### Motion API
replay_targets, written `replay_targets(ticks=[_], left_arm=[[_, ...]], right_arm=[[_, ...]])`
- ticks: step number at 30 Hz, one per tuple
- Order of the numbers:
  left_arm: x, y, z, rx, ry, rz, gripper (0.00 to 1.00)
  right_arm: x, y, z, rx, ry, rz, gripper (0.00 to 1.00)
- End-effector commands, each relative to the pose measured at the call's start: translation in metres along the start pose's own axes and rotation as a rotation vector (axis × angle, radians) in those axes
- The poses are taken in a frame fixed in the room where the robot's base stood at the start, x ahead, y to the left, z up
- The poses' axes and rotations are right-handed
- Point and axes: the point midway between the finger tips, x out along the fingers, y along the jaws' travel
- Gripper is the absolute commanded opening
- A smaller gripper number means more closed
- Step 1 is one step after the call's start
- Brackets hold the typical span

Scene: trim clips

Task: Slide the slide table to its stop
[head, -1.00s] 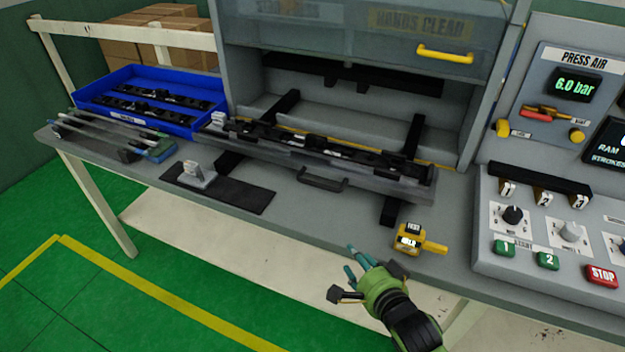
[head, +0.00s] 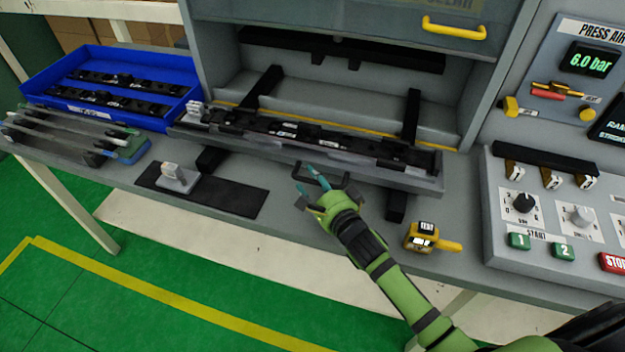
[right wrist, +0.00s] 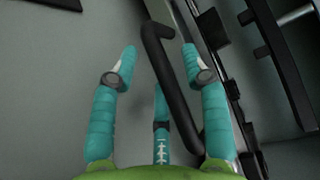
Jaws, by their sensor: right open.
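The slide table (head: 372,172) is a long grey tray on two dark rails, pulled out in front of the press opening. A black trim strip with clips (head: 300,133) lies along it. Its dark bar handle (head: 322,170) is on the front face, and the handle also shows in the right wrist view (right wrist: 172,85). My right gripper (head: 316,182) is open at the handle. In the right wrist view its teal fingers (right wrist: 158,70) stand on both sides of the handle; I cannot tell whether they touch it. My left gripper is not in view.
A blue bin (head: 180,97) with black strips stands at the left. A small grey fixture on a black mat (head: 232,197) is left of the gripper. A yellow tester (head: 422,238) lies at the right, beside the control panel (head: 495,215). The raised guard has a yellow handle (head: 455,28).

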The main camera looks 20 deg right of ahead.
Motion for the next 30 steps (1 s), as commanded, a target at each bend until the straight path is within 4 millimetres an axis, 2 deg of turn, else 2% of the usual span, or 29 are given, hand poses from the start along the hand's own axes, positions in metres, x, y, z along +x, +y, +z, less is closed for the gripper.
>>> replay_targets(ticks=[1, 4, 9, 11, 12, 13, 20, 30], left_arm=[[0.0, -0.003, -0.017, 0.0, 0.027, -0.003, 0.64], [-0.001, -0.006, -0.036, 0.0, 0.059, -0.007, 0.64], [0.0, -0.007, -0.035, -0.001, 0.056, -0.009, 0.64], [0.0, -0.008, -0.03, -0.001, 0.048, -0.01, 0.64], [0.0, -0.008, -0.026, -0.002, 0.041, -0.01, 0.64], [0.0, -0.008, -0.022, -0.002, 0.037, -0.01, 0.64], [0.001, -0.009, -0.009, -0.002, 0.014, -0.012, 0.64], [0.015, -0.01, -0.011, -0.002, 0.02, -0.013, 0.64]], right_arm=[[0.002, -0.001, 0.0, 0.001, 0.0, 0.0, 0.46], [0.003, 0.0, 0.0, 0.001, 0.0, 0.0, 0.46], [0.003, 0.0, 0.0, 0.001, 0.0, 0.0, 0.46], [0.003, 0.0, 0.0, 0.001, 0.0, 0.0, 0.22], [0.003, 0.0, 0.0, 0.0, 0.0, 0.0, 0.06], [0.003, 0.0, 0.0, 0.0, 0.0, 0.0, 0.0], [0.006, 0.0, -0.003, 0.001, -0.001, 0.0, 0.0], [0.056, -0.015, -0.053, -0.001, 0.001, -0.006, 0.0]])
